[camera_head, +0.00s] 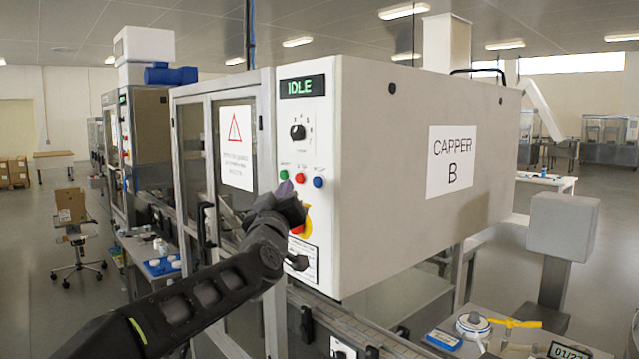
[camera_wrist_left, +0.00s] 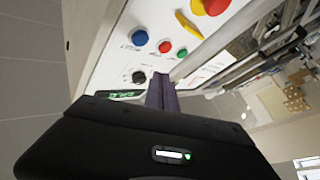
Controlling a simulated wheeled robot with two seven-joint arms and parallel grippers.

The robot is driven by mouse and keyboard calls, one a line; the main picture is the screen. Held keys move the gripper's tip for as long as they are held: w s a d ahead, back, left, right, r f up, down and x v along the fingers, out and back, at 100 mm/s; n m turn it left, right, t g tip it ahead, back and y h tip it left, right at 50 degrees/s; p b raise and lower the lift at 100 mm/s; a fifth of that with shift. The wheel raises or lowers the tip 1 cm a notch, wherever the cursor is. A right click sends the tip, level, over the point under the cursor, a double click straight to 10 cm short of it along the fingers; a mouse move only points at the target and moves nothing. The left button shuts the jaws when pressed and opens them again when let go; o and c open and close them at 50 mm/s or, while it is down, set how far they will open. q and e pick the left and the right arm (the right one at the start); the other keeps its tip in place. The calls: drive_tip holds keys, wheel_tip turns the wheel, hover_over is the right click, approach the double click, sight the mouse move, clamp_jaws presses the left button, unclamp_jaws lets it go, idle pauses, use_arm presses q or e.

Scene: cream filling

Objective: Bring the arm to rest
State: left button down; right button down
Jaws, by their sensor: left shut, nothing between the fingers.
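My left arm comes in from the lower left in the head view. Its left gripper (camera_head: 286,188) is in front of the control panel of the capper machine (camera_head: 400,160), close to the green, red and blue buttons. In the left wrist view the left gripper (camera_wrist_left: 161,78) has its purple fingers together with nothing between them, pointing at the panel near the black knob (camera_wrist_left: 139,76). Whether the fingertips touch the panel I cannot tell. The arm partly hides the red and yellow emergency stop (camera_head: 302,222). The display (camera_head: 302,87) reads IDLE. My right gripper is not in view.
Glass doors (camera_head: 236,150) with a warning sign stand left of the panel. A conveyor (camera_head: 350,325) runs below the machine. A table at the lower right holds a blue box (camera_head: 444,340) and a yellow-handled item (camera_head: 512,323). A chair (camera_head: 75,235) stands on open floor at left.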

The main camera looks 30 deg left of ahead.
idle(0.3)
